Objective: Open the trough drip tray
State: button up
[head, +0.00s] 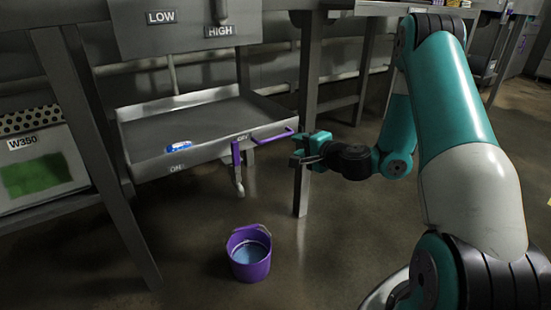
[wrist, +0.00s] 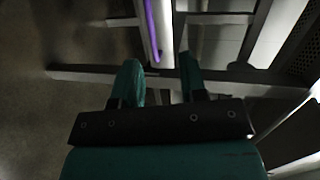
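The grey metal trough tray (head: 190,128) sits low under the bench, with "ON" and another label on its front edge. A purple horizontal handle (head: 273,136) sticks out at its front right. A purple upright lever (head: 236,153) hangs beside it above a grey spout. My gripper (head: 304,150) is close to the right end of the handle. In the wrist view my gripper (wrist: 157,66) has its two teal fingers apart with nothing seen gripped. A thin purple bar (wrist: 152,30) shows ahead between the fingertips; whether it touches them I cannot tell.
A purple bucket (head: 249,253) with bluish contents stands on the floor in front of the tray. A blue-and-white item (head: 179,147) lies in the tray. A table leg (head: 302,185) stands right behind my gripper. A W350 box (head: 38,165) is at left. Front floor is mostly clear.

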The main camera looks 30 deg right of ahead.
aim_at(277, 138)
jog(key=shift+m+h, duration=0.8)
jog(key=d+x, duration=0.1)
jog(key=x, duration=0.4)
jog(key=d+f+b+x, duration=0.1)
jog(key=x, duration=0.5)
jog(key=d+x, duration=0.1)
jog(key=x, duration=0.5)
jog(key=shift+a+f, duration=0.1)
jog(key=shift+f, duration=0.35)
grip_shut()
